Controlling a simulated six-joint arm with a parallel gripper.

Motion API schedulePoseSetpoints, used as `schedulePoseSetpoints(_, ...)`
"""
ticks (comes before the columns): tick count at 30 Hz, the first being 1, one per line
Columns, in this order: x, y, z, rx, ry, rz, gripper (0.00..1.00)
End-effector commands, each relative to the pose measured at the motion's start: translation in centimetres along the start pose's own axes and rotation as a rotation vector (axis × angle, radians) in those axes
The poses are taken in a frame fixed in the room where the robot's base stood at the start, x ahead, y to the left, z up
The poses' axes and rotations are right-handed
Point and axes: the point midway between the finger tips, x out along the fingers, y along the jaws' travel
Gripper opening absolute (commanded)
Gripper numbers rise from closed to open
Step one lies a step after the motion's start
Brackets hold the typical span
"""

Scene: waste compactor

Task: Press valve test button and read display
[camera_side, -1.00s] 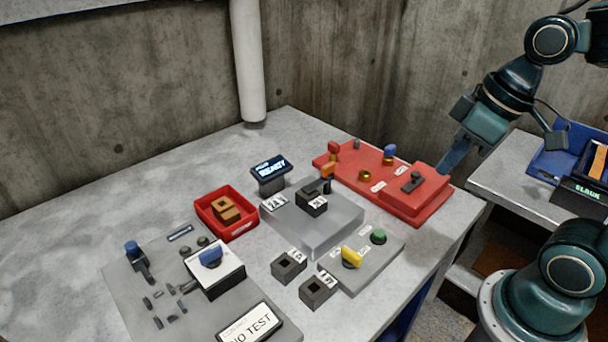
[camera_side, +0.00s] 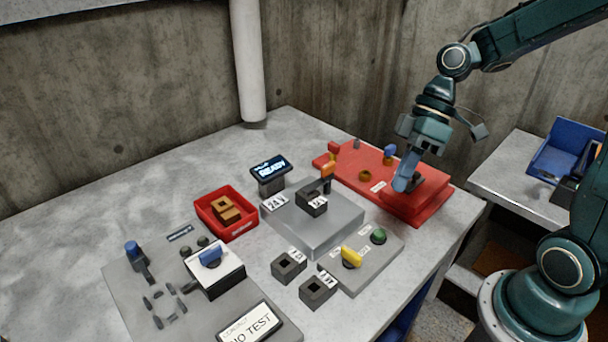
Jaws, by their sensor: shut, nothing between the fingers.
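A small display (camera_side: 270,170) stands upright at the back of the table and its lit screen appears to read "READY". A green round button (camera_side: 378,236) sits on a grey plate (camera_side: 350,282) beside a yellow handle (camera_side: 351,256). I cannot tell whether this is the valve test button. A sign (camera_side: 250,327) at the front reads "NO TEST". My gripper (camera_side: 403,184) is shut and points down over the right part of the red panel (camera_side: 425,205). It hides the dark switch there; I cannot tell whether it touches.
A grey block (camera_side: 325,230) with a black socket stands mid-table. A red bin (camera_side: 213,224) holds an orange-brown part. Two dark sockets (camera_side: 289,265) (camera_side: 317,292) sit in front. A blue-knobbed lever (camera_side: 137,256) stands front left. The table's back left is clear.

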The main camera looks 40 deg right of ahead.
Motion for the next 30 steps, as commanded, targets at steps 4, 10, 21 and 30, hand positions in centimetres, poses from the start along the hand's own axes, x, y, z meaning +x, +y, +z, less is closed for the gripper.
schedulePoseSetpoints(4, 0.7, 1.1, -0.1, -0.045, 0.031, -0.084, 0.0)
schedulePoseSetpoints(10, 1.5, 2.2, -0.1, -0.107, 0.085, -0.18, 0.0)
schedulePoseSetpoints(21, 1.9, 3.0, -0.1, -0.161, 0.144, -0.253, 0.0)
schedulePoseSetpoints(30, 1.9, 3.0, -0.1, -0.162, 0.145, -0.254, 0.0)
